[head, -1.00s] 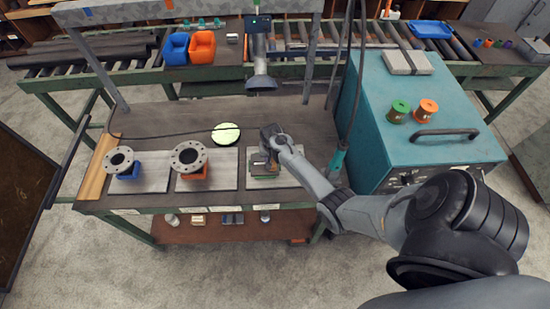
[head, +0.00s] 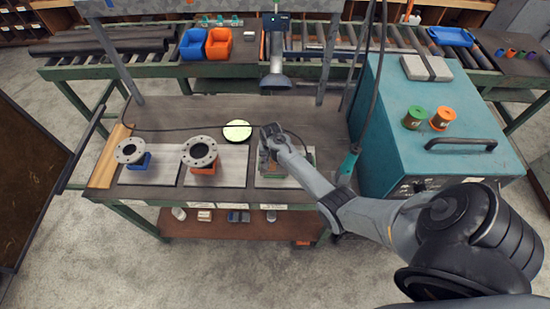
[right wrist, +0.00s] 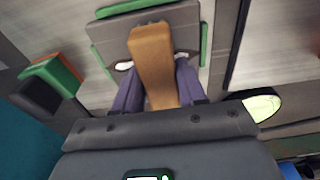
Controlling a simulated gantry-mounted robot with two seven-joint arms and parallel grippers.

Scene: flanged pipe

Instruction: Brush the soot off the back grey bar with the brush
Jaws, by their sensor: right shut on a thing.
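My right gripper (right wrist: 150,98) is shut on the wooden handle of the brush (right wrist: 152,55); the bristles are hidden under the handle. Below it in the right wrist view is a grey fixture (right wrist: 185,38) with green edge strips, and the brush overlaps its middle. I cannot tell whether the bristles touch it. In the head view, the right gripper (head: 270,136) is over the back left of the rightmost plate, and the green-edged fixture (head: 288,158) is partly hidden behind the arm. I cannot single out the back grey bar or see soot clearly. The left gripper is out of view.
Two flanged pipe pieces (head: 130,151) (head: 200,153) stand on blue and orange supports to the left. A pale yellow-green disc (head: 237,131) lies behind them. A teal cabinet (head: 420,150) stands close on the right. A cable crosses the bench, and a grey device hangs above.

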